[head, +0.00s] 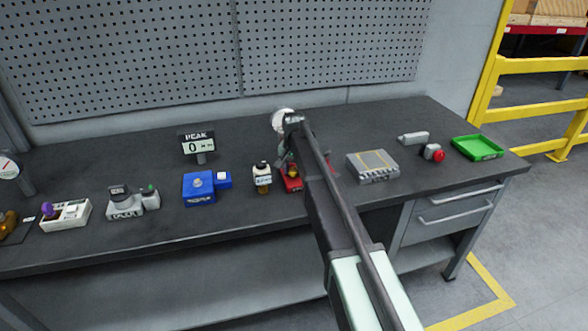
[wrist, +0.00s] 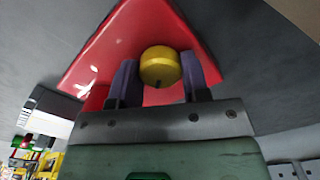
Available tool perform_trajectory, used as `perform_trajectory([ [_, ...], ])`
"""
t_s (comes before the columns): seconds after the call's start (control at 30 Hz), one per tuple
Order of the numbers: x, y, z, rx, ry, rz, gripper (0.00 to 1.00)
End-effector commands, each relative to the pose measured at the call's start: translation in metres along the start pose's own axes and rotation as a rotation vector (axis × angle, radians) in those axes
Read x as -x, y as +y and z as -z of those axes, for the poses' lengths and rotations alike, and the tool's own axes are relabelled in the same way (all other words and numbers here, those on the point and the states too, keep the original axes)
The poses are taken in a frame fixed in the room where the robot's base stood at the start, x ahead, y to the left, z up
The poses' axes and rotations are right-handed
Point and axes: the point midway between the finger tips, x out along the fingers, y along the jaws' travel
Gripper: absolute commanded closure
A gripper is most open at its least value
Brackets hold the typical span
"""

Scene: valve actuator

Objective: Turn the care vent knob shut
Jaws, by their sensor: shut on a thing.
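In the wrist view a round yellow knob (wrist: 160,66) with a small dark mark on its near side stands on a red body (wrist: 110,50). My gripper (wrist: 160,74) has its two purple fingers on either side of the knob, shut on it. In the head view the red body (head: 292,184) sits on the bench near the middle, partly hidden behind my arm. The knob and my fingertips are hard to make out there. No label naming the care vent is readable.
To the right are a grey box (head: 373,166), a red button (head: 438,155) and a green tray (head: 477,148). A pegboard (head: 130,60) rises behind.

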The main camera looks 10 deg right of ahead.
Motion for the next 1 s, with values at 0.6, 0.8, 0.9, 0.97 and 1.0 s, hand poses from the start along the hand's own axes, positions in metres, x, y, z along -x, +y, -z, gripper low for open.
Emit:
perform_trajectory([
  [0.6,-0.0002,0.0008,-0.0001,0.578,0.0,0.0,0.81],
  [0.8,-0.0002,0.0009,-0.0001,0.738,-0.001,0.0,0.81],
  [0.9,-0.0002,0.001,0.0,0.801,-0.001,0.0,0.81],
  [0.97,-0.0002,0.001,0.0,0.833,-0.001,0.0,0.81],
  [1.0,-0.0002,0.001,0.0,0.852,-0.001,0.0,0.81],
])
